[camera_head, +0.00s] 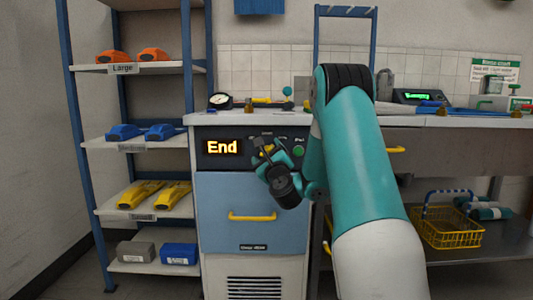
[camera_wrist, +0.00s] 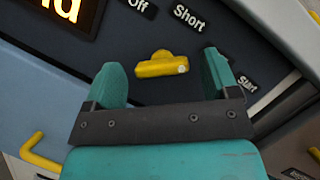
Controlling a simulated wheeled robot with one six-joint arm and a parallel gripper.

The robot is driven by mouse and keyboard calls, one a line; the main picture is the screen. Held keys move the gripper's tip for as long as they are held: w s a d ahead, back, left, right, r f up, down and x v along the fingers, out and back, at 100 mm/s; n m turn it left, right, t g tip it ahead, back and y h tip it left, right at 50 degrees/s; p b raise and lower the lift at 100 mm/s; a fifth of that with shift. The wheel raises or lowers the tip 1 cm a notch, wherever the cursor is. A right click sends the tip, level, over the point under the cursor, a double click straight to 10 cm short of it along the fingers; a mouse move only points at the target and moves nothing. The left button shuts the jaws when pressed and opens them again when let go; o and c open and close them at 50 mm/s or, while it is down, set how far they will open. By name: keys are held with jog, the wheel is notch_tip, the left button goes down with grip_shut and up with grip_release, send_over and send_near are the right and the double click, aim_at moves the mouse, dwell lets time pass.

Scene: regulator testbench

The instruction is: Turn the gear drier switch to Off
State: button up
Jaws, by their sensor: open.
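The drier's yellow switch (camera_wrist: 162,65) shows in the wrist view on the dark panel, with a pale dot at its right end. The label Off (camera_wrist: 141,6) is above it to the left, and Short (camera_wrist: 189,18) is above it to the right. The dot does not point at Off. My gripper (camera_wrist: 165,78) is open, with one teal finger on either side of the switch and visible gaps to both. In the head view my gripper (camera_head: 268,152) is at the drier's panel and mostly covers the switch there. The drier's display (camera_head: 222,147) reads "End".
The drier (camera_head: 212,210) has a blue door with a yellow handle (camera_head: 252,216). A green button (camera_head: 298,151) is right of my gripper. A shelf rack (camera_head: 100,143) with coloured items stands left. A yellow basket (camera_head: 450,230) sits under the bench at right.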

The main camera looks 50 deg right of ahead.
jog(key=shift+d, duration=0.1)
jog(key=c, duration=0.9)
